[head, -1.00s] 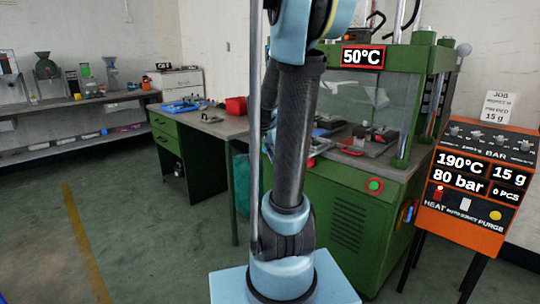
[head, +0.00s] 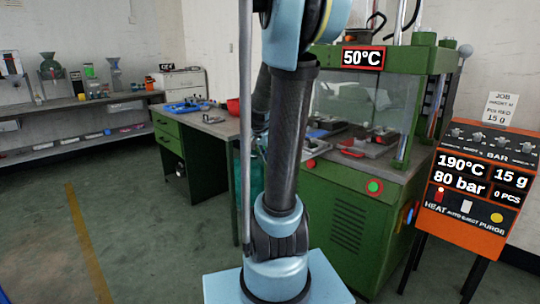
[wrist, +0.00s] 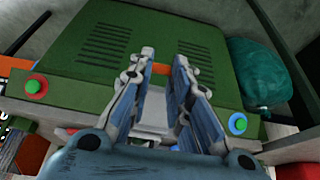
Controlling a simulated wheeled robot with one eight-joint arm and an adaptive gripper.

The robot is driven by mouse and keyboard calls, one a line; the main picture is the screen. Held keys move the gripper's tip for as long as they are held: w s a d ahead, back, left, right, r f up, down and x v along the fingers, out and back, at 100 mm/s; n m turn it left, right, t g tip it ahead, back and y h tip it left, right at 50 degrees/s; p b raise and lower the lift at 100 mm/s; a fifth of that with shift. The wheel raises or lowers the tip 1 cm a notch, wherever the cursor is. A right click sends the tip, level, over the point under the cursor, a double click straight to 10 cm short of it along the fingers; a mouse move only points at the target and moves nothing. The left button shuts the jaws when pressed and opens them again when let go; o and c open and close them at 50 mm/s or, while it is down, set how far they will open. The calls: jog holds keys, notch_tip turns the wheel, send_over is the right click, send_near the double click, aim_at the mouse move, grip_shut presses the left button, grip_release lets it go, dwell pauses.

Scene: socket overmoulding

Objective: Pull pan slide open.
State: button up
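No pan slide can be told apart for certain in either view. The green moulding machine (head: 350,215) stands behind my arm in the head view. Its green cabinet (wrist: 110,45) with vent slots fills much of the wrist view. My gripper (wrist: 164,58) shows in the wrist view with its two fingers apart, in front of the cabinet. A pale grey block (wrist: 153,108) shows between the fingers; I cannot tell whether it is part of my gripper. Nothing is visibly clamped. My gripper cannot be made out in the head view.
The orange control panel (head: 478,190) stands at the right. A workbench (head: 215,125) with a red bin (head: 233,106) is left of the machine. A teal bag (wrist: 258,75) lies at the wrist view's right. Floor (head: 130,220) at the left is clear.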

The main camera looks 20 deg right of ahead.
jog(key=shift+a+r, duration=0.15)
jog(key=o, duration=0.8)
jog(key=v, duration=0.9)
jog(key=shift+r, duration=0.4)
jog(key=shift+v, duration=0.9)
